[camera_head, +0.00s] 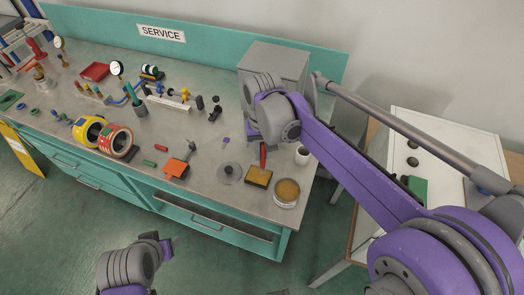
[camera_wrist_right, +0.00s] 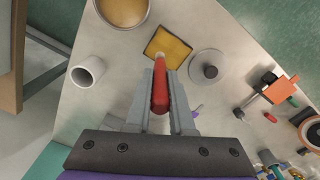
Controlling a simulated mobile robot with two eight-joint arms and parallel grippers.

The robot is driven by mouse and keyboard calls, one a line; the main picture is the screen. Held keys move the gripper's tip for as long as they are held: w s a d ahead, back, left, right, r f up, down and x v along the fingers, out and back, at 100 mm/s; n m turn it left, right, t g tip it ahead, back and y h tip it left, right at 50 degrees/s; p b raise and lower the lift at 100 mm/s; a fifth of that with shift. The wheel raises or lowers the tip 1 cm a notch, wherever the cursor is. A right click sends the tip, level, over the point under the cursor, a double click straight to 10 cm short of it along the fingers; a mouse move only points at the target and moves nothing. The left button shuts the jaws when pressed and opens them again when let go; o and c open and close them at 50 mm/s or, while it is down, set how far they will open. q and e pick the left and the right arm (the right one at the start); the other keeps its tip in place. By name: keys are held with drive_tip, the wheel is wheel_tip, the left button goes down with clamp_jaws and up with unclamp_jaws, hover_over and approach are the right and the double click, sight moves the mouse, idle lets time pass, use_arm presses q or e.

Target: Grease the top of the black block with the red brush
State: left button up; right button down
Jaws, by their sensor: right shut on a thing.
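The red brush (camera_head: 263,153) is held in my right gripper (camera_head: 257,138). In the right wrist view the gripper (camera_wrist_right: 160,100) is shut around the brush's red handle (camera_wrist_right: 160,88). The brush's pale tip (camera_wrist_right: 160,58) is at the near edge of the black block (camera_wrist_right: 168,46); I cannot tell whether it touches. The block also shows in the head view (camera_head: 258,177); its top is covered in yellow-brown, with dark edges. An open round tin (camera_head: 286,193) with a yellow-brown fill stands right of the block. My left gripper (camera_head: 165,245) is low, off the bench; its jaw opening is unclear.
A white cup (camera_head: 302,155) stands behind the tin. A grey disc with a knob (camera_head: 229,172) lies left of the block. An orange-based tool (camera_head: 177,167) and tape rolls (camera_head: 115,141) are further left. A grey box (camera_head: 275,62) stands at the back.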

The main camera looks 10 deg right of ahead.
drive_tip(key=shift+r+p, duration=1.5)
drive_tip(key=shift+r, duration=1.4)
use_arm(q)
drive_tip(key=r, duration=0.1)
drive_tip(key=w+r, duration=0.1)
drive_tip(key=r, duration=0.2)
drive_tip(key=shift+w+r, duration=0.1)
drive_tip(key=shift+w, duration=0.25)
drive_tip(key=shift+s, duration=0.1)
use_arm(e)
drive_tip(key=shift+r, duration=0.55)
drive_tip(key=shift+w+r+p, duration=0.1)
drive_tip(key=shift+r+p, duration=0.6)
drive_tip(key=shift+r, duration=0.25)
use_arm(q)
drive_tip(key=shift+w+r, duration=0.3)
drive_tip(key=shift+r, duration=0.25)
drive_tip(key=shift+w+r, duration=0.3)
drive_tip(key=shift+r, duration=0.2)
drive_tip(key=shift+s+t, duration=0.15)
drive_tip(key=shift+t, duration=0.15)
